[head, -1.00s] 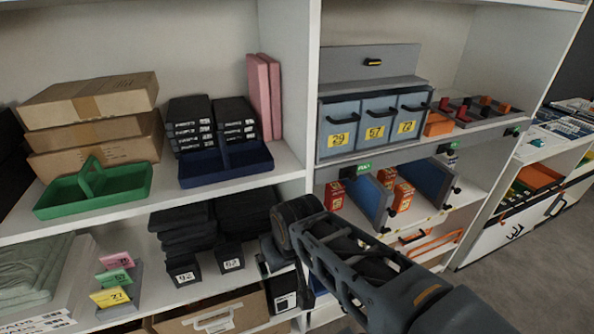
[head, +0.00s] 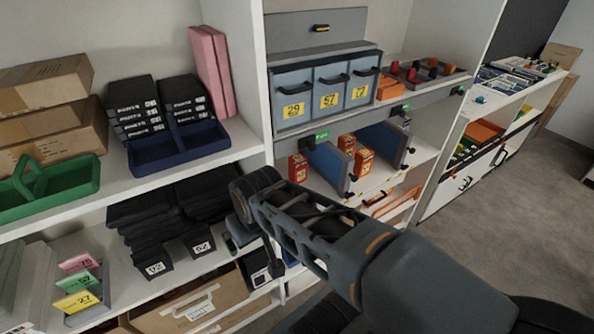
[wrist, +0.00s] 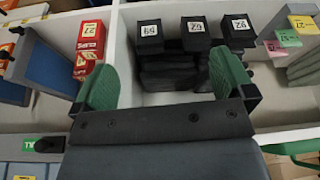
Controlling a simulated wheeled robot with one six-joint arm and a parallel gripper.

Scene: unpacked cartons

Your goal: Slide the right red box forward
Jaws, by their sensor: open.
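In the head view, red boxes stand on the middle shelf of the right bay. One red box (head: 298,167) stands left of a blue panel (head: 329,167). To the panel's right are a front red box (head: 364,162) and another red box (head: 347,144) behind it. In the wrist view, red boxes show at the left edge (wrist: 6,52) and beside the white upright (wrist: 90,38). My gripper (wrist: 165,82) is open and empty, its green fingertips spread before the black boxes (wrist: 193,40). In the head view its fingertips are hidden behind my arm.
A second blue panel (head: 383,150) closes the red boxes' slot on the right. A white upright (head: 240,60) divides the bays. Grey-blue drawers (head: 330,85) sit above the red boxes. An orange-handled drawer (head: 393,203) lies below. Open floor (head: 500,225) is at right.

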